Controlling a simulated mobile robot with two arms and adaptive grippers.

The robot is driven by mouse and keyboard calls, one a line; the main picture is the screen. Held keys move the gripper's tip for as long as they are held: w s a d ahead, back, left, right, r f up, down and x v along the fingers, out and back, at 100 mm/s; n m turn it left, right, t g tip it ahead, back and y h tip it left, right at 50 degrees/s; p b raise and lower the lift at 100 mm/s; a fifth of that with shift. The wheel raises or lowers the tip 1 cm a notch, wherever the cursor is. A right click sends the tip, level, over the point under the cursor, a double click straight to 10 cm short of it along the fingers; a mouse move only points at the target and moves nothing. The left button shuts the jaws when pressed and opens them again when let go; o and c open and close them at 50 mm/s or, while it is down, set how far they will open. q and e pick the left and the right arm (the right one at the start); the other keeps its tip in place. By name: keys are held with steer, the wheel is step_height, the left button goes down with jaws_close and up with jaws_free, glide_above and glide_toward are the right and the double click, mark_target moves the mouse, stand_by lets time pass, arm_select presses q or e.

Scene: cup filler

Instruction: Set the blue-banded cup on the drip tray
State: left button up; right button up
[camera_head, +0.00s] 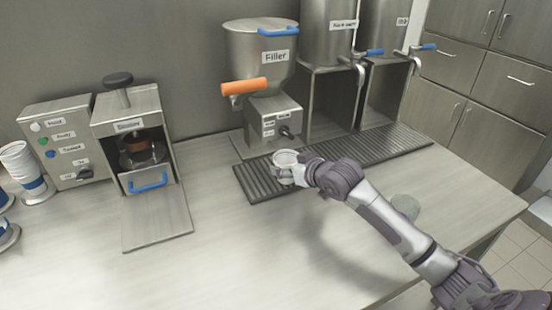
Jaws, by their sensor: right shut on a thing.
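A pale cup (285,157) is over the left part of the dark ribbed drip tray (258,188), in front of the filler. Its round open rim shows; my right gripper (292,174) hides much of its side, and I cannot make out a blue band on it. My right gripper is shut on this cup. I cannot tell whether the cup's base touches the tray. My left gripper is not in view.
The filler (258,55) with its orange handle (245,87) stands behind the cup. Two steel dispensers with blue-handled taps stand to its right. A sealer-like press (128,125) and stacked cups with blue bands (36,187) are at left. The front counter is mostly clear.

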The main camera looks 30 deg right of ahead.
steer(key=shift+w, duration=0.75)
steer(key=w, duration=0.3)
steer(key=shift+w+a, duration=0.35)
steer(key=shift+f+p, duration=0.3)
steer(key=shift+p, duration=0.05)
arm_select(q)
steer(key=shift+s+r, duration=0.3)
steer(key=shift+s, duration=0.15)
arm_select(e)
steer(key=shift+s, duration=0.15)
steer(key=shift+f, duration=0.15)
steer(key=o, duration=1.3)
steer(key=shift+c, duration=0.2)
